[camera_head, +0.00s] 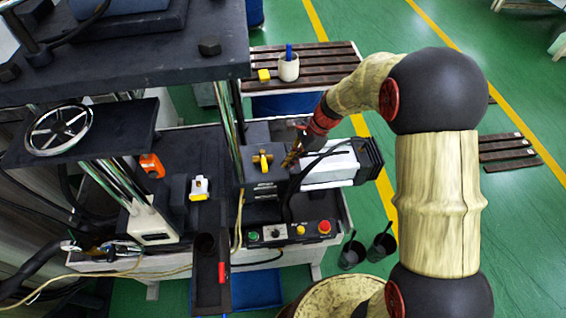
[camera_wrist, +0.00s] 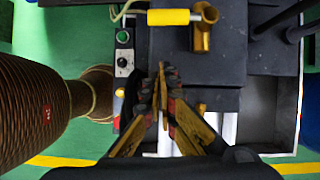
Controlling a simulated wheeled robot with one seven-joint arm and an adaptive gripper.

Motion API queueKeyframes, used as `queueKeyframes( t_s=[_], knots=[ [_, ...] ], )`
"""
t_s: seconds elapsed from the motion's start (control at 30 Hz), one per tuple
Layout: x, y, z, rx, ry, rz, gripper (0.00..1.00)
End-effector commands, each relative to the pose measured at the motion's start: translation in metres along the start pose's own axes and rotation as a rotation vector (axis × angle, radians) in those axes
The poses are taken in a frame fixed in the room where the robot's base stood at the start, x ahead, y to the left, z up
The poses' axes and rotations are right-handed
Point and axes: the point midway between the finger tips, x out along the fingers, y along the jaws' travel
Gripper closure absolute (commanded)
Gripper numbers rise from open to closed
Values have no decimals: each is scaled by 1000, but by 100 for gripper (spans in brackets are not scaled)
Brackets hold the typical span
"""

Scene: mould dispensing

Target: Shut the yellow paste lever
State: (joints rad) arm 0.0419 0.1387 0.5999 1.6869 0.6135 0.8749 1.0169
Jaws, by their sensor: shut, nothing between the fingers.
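The yellow paste lever (camera_head: 262,162) sits on top of the dark block at the machine's middle in the head view. In the wrist view its yellow handle (camera_wrist: 172,17) lies crosswise at the top, with its end at an upright brass fitting (camera_wrist: 204,32). My gripper (camera_head: 291,159) is just right of the lever in the head view. In the wrist view my gripper (camera_wrist: 162,70) has its fingertips together and empty, with a gap between them and the handle. The gripper's fingertips are small and partly unclear in the head view.
A control box (camera_head: 290,233) with green, yellow and red buttons stands in front. A silver motor (camera_head: 328,166) lies right of the block. A white-and-yellow part (camera_head: 199,188) and an orange part (camera_head: 152,165) are to the left. A slatted bench (camera_head: 325,55) with a cup (camera_head: 288,68) stands behind.

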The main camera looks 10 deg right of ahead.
Motion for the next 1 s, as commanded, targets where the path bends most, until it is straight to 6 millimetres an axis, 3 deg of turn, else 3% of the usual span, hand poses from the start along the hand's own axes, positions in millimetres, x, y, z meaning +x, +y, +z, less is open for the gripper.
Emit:
queueKeyframes(
  t_s=[0.1, 0.4, 0.6, 0.87, 1.0],
  knots=[
    [-31, -1, 1, -1, 1, -6, 100],
    [-84, 0, 1, -1, 1, -3, 100],
    [-98, 0, 1, -1, 0, -1, 100],
    [-100, 1, 2, -12, 0, 0, 100],
    [-100, -1, 0, -106, 7, -4, 100]
  ],
)
